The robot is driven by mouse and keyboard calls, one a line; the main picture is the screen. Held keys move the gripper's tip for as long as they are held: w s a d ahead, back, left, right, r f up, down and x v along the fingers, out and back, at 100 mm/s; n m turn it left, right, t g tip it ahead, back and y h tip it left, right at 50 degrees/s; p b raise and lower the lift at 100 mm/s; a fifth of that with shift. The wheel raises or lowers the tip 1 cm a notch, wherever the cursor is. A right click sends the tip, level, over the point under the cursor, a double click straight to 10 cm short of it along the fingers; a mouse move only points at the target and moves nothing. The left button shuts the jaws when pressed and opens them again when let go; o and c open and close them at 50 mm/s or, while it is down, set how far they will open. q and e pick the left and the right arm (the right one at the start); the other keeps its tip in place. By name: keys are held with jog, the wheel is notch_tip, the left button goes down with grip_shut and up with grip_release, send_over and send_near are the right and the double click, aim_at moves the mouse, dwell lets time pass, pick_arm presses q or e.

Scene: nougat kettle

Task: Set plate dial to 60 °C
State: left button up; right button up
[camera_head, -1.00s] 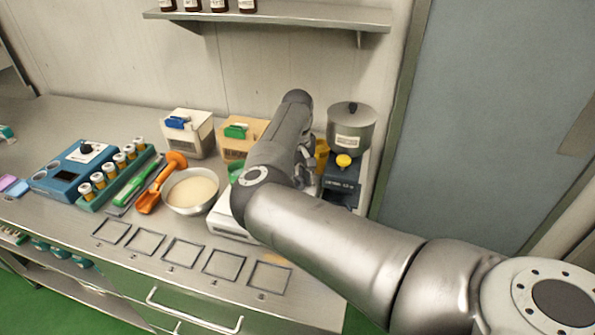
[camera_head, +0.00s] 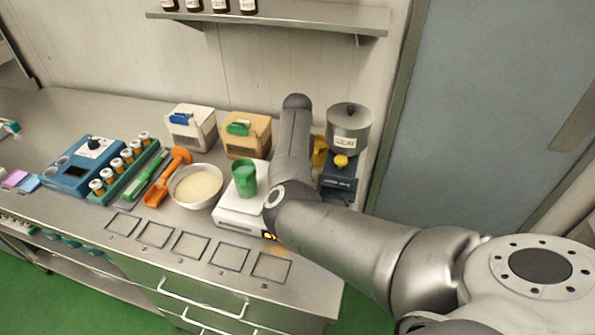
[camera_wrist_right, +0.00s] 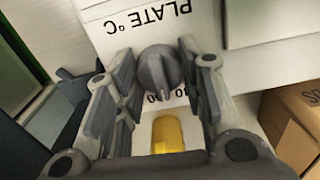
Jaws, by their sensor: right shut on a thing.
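The plate dial (camera_wrist_right: 157,70) is a dark grey round knob on a white panel marked "PLATE °C" (camera_wrist_right: 150,20), upside down in the right wrist view. Part of its printed scale shows below the knob; its pointer setting cannot be read clearly. My right gripper (camera_wrist_right: 154,76) has its fingers on both sides of the knob and is shut on it. In the head view, my right arm hides this gripper and the dial. My left gripper is not in view.
A white scale (camera_head: 230,215) with a green cup (camera_head: 245,178) stands left of my arm. A bowl (camera_head: 196,186), an orange scoop (camera_head: 165,180) and a blue device (camera_head: 75,170) lie farther left. A grey hopper machine (camera_head: 348,130) stands right. A cardboard box (camera_wrist_right: 292,115) is near the gripper.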

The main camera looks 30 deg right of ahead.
jog(key=shift+m+p, duration=0.35)
jog(key=shift+m, duration=1.55)
jog(key=o, duration=1)
jog(key=shift+o, duration=0.2)
notch_tip(320, 180, up, 12)
jog(key=shift+w, duration=0.1)
